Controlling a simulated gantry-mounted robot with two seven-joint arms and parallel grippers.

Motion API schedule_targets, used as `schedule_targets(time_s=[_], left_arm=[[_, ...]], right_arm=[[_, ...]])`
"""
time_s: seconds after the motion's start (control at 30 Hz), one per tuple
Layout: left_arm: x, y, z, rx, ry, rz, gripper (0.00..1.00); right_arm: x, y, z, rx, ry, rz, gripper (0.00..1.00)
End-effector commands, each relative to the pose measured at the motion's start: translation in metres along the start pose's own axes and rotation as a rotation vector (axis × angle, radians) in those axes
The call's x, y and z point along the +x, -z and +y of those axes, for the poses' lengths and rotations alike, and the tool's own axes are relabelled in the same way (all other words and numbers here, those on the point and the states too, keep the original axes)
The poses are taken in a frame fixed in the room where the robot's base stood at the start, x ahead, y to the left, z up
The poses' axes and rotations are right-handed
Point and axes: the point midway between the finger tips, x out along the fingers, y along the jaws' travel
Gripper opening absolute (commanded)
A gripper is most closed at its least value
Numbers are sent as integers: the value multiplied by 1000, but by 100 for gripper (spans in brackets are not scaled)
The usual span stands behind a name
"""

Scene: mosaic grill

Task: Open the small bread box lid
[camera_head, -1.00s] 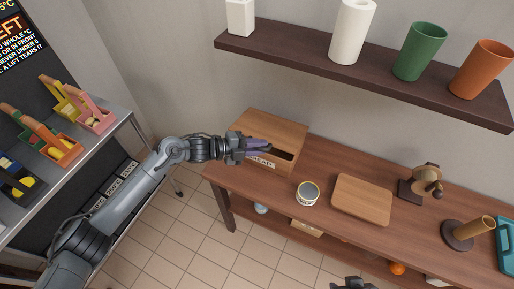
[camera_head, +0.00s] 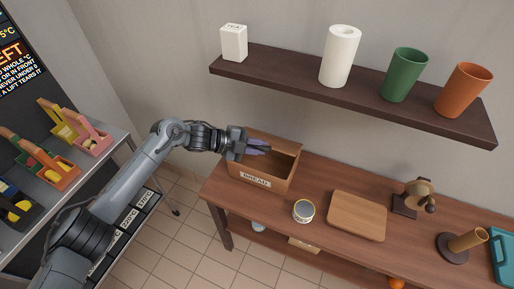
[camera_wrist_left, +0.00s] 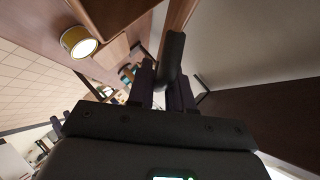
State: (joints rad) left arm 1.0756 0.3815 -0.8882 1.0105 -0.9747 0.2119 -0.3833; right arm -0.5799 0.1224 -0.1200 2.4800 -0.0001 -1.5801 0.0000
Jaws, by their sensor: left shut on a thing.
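The wooden bread box (camera_head: 252,182), labelled BREAD, stands at the left end of the wooden counter. Its top is open and I see into its inside. The lid (camera_head: 285,144) is tilted up at the back, against the wall side. My left gripper (camera_head: 262,148) is over the box opening at the lid's left part. In the left wrist view its fingers (camera_wrist_left: 163,88) are shut around a dark rounded handle (camera_wrist_left: 173,58), beside the brown lid edge (camera_wrist_left: 181,22). The fingers partly hide the handle. My right gripper is out of view.
A round tin (camera_head: 303,211) and a cutting board (camera_head: 357,215) are right of the box on the counter. A dark shelf (camera_head: 300,85) above holds a tea canister (camera_head: 233,43) and cups. A rack (camera_head: 85,165) with coloured holders stands at left.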

Motion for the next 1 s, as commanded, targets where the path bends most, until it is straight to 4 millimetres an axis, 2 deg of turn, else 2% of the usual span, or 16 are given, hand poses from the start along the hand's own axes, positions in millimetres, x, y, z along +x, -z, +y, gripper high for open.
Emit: schedule_targets(time_s=[0.1, 0.13, 0.27, 0.67, 0.83, 1.0], left_arm=[[0, 0, -1, 1, 2, -1, 0], [0, 0, -1, 1, 2, -1, 22], [0, 0, 0, 1, 2, -1, 41], [-6, 0, 0, 0, 2, -1, 41], [-27, -1, 0, 0, 1, -2, 41], [-57, -1, 0, 1, 1, -3, 41]], right_arm=[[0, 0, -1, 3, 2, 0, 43], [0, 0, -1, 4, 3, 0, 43], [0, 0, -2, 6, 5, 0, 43], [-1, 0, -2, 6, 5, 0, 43], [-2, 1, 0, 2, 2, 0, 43], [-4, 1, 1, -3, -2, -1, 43]])
